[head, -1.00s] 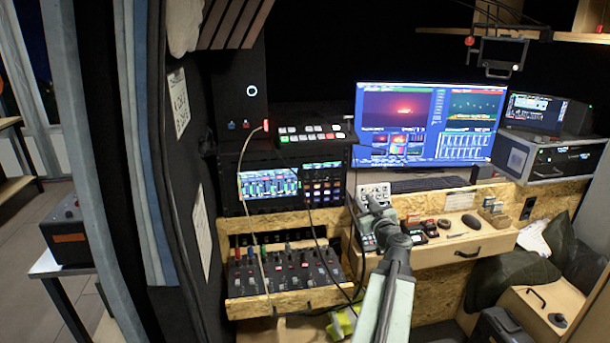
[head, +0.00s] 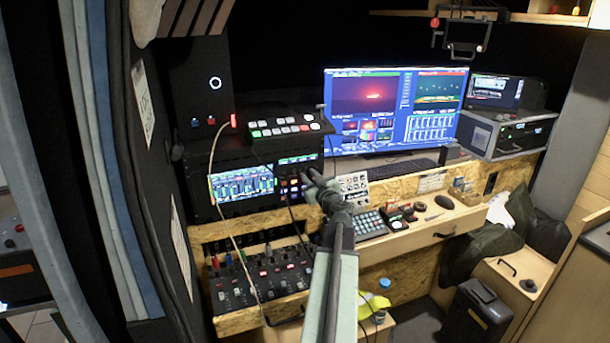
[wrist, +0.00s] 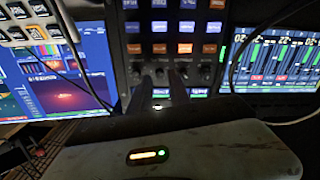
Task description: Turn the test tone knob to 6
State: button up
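The control panel (head: 290,186) with rows of lit buttons stands in the rack between the small audio screen and the big monitor. In the wrist view, a row of small dark knobs (wrist: 206,72) runs below the panel's lit buttons (wrist: 185,48). I cannot read which knob is the test tone knob or where it points. My gripper (head: 308,176) is at the panel's right side in the head view. In the wrist view, its two dark fingers (wrist: 162,80) reach up to the knob row with a gap between them. Whether they touch a knob is unclear.
A cable (wrist: 265,50) hangs close by my gripper in the wrist view. A mixer (head: 262,280) with coloured knobs sits below the rack. A switcher (head: 285,126) lies on top of the rack. A keypad (head: 367,226) lies on the wooden desk to the right.

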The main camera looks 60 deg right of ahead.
aim_at(305, 170)
jog(key=shift+x, duration=1.25)
grip_shut()
jog(key=shift+a, duration=0.15)
